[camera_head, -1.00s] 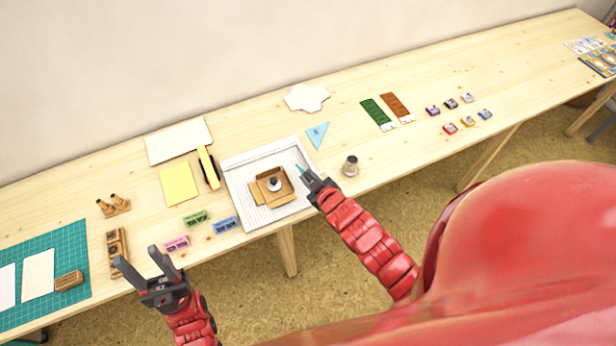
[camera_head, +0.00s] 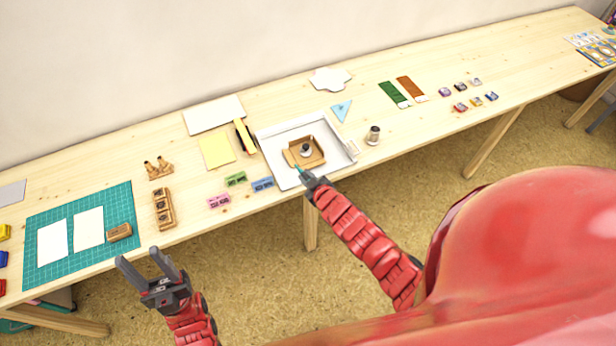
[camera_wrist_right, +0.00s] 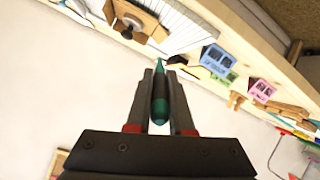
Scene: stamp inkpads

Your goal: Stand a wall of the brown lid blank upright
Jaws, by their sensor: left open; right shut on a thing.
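The brown lid blank (camera_head: 291,157) lies on the white tray (camera_head: 270,146) in the head view. A small round weight with a dark top (camera_head: 306,148) stands on its middle. Some of its edges look raised, but the picture is too small to tell which walls are upright. My right gripper (camera_head: 307,177) is at the tray's front edge, shut on a teal pointed tool (camera_wrist_right: 159,95), with its tip near the blank's front side. The blank (camera_wrist_right: 143,17) also shows at the top of the right wrist view. My left gripper (camera_head: 150,268) is open and empty, off the table's front edge.
A steel-coloured cylinder (camera_head: 374,136) stands right of the tray. A wooden stamp rack (camera_head: 163,208) and a green cutting mat (camera_head: 120,205) are further left.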

